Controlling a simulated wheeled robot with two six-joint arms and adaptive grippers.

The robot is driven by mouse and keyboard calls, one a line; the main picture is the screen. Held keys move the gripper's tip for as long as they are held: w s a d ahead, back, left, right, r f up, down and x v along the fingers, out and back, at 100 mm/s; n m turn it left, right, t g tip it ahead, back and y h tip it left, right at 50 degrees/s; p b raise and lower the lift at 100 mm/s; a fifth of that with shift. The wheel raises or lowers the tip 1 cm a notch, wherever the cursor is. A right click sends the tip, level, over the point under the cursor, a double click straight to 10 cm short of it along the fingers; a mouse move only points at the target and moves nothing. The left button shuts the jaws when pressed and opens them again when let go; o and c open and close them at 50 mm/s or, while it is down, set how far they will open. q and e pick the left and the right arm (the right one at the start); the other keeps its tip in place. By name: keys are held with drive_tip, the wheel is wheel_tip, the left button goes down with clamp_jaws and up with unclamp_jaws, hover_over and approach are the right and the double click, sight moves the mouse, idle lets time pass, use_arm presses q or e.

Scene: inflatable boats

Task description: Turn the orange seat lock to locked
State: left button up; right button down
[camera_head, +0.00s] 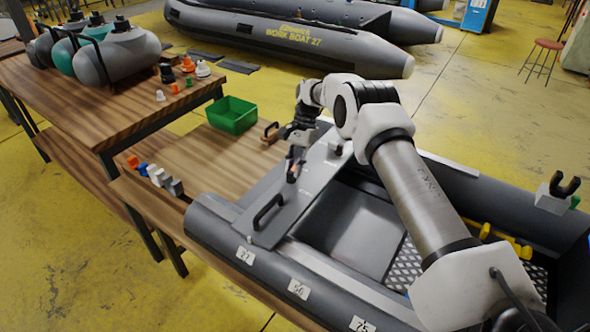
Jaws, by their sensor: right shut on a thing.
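My right arm reaches in from the lower right over the grey inflatable boat (215,212). My right gripper (293,172) points down at the grey seat board (300,200). It is shut on the orange seat lock (291,178), of which only a small orange patch shows between the fingers. The gripper hides most of the lock, so I cannot tell which way it is turned. A black handle (268,210) stands on the seat's near end. My left gripper is not in view.
A green bin (231,115) and a brown-handled piece (270,132) are on the wooden table (190,150) behind the boat. Several small coloured parts (155,174) line its left edge. Tanks (120,55) stand on the far left table. A black fork holder (564,186) sits on the right tube.

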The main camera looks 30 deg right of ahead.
drive_tip(key=shift+a, duration=0.1)
drive_tip(key=c, duration=1.1)
unclamp_jaws()
drive_tip(key=shift+a, duration=0.1)
drive_tip(key=v, duration=0.7)
drive_tip(key=shift+r, duration=0.25)
